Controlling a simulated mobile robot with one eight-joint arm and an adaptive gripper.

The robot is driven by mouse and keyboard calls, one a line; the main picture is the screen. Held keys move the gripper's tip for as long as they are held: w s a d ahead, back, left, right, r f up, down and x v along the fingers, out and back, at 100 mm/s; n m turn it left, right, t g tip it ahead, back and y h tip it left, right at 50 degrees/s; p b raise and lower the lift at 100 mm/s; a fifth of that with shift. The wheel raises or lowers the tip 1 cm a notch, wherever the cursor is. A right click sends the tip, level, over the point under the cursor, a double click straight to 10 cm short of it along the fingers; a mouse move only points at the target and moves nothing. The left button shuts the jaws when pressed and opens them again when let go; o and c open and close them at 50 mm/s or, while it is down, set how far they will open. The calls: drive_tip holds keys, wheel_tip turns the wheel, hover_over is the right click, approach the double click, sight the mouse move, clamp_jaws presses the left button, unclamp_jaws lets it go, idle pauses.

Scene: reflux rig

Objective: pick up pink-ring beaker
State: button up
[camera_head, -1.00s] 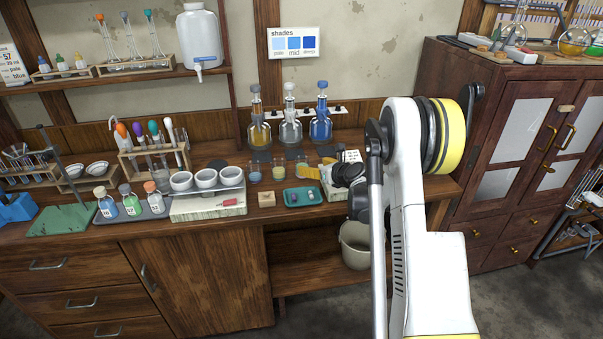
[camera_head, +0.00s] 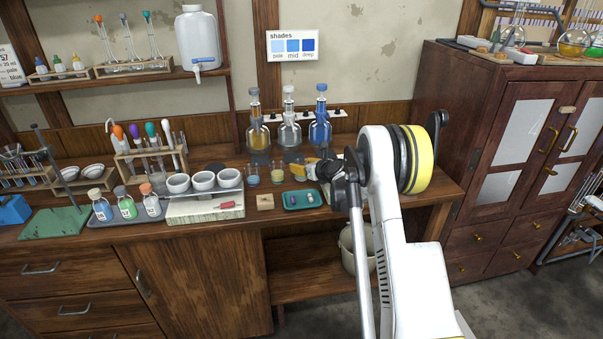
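Small glass beakers stand in a row on the bench, left of my gripper. One beaker (camera_head: 253,177) has bluish contents, and another beaker (camera_head: 277,176) has yellowish contents. The ring colours are too small to read, so I cannot tell which has the pink ring. My gripper (camera_head: 312,170) is at the right end of this row, low over the bench, behind the teal tray. An orange-yellow patch shows at its fingertips, and my dark wrist hides part of this area. I cannot tell whether the fingers are apart or closed on anything.
A teal tray (camera_head: 302,200) with small items and a wooden block (camera_head: 265,202) lie in front of the beakers. Three stoppered bottles (camera_head: 289,125) stand behind. White bowls (camera_head: 203,181) are to the left. A bucket (camera_head: 348,248) stands below the bench.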

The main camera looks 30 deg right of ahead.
drive_tip(key=c, duration=0.4)
drive_tip(key=shift+o, duration=0.2)
drive_tip(key=shift+r, duration=0.1)
drive_tip(key=shift+r+p, duration=0.55)
drive_tip(key=shift+r, duration=0.55)
drive_tip(key=shift+r+p, duration=0.45)
drive_tip(key=shift+r, duration=0.5)
drive_tip(key=s+d+r+p, duration=0.3)
drive_tip(key=d+r+p, duration=0.3)
drive_tip(key=d+r, duration=0.5)
drive_tip(key=shift+s+r, duration=0.35)
drive_tip(key=shift+s, duration=0.05)
